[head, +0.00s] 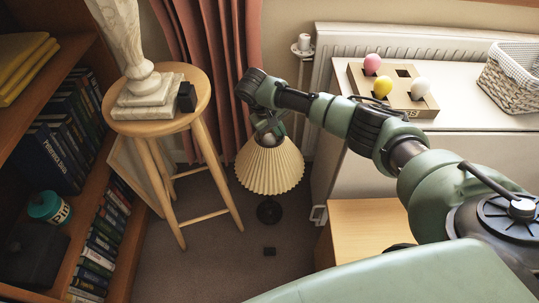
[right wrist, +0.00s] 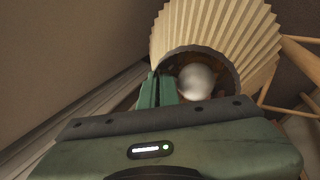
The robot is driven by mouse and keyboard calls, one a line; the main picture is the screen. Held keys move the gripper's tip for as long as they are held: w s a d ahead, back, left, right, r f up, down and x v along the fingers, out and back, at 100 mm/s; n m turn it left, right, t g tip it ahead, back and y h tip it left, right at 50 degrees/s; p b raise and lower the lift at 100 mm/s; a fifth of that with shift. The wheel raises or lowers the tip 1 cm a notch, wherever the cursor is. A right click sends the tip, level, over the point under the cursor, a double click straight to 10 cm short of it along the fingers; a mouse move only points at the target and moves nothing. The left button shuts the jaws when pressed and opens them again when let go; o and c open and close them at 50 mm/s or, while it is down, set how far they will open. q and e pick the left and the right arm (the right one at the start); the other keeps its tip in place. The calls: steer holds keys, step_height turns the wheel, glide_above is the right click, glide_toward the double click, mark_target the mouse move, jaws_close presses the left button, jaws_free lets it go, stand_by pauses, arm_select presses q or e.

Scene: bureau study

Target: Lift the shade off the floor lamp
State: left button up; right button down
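The floor lamp's cream pleated shade (head: 268,170) stands upright around the bulb in the head view, between the stool and the white cabinet. The dark lamp base (head: 269,211) shows on the floor below it. My right gripper (head: 268,128) points down at the shade's top opening. In the right wrist view the shade (right wrist: 232,35) fans out around the white bulb (right wrist: 197,81). The green fingers of my right gripper (right wrist: 157,88) are close together at the shade's rim, left of the bulb, and look shut on it; the fingertips are partly hidden. My left gripper is not in view.
A round wooden stool (head: 198,113) with a pale column-like object (head: 128,45) stands left of the lamp. The red curtain (head: 215,60) and radiator (head: 345,40) are behind. A wooden game box (head: 440,107) with balls lies on the white cabinet. A bookshelf (head: 120,225) is at left.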

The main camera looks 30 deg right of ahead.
steer(key=shift+r, duration=0.15)
stand_by(0.7)
steer(key=shift+r, duration=0.2)
step_height(320, 180, up, 8)
steer(key=p, duration=0.2)
steer(key=shift+p, duration=0.3)
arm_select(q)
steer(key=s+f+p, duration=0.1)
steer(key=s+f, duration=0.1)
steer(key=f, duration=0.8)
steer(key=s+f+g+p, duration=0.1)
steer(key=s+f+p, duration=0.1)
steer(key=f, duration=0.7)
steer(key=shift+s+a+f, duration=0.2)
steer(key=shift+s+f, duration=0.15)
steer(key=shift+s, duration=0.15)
arm_select(e)
step_height(320, 180, up, 12)
steer(key=shift+r, duration=0.2)
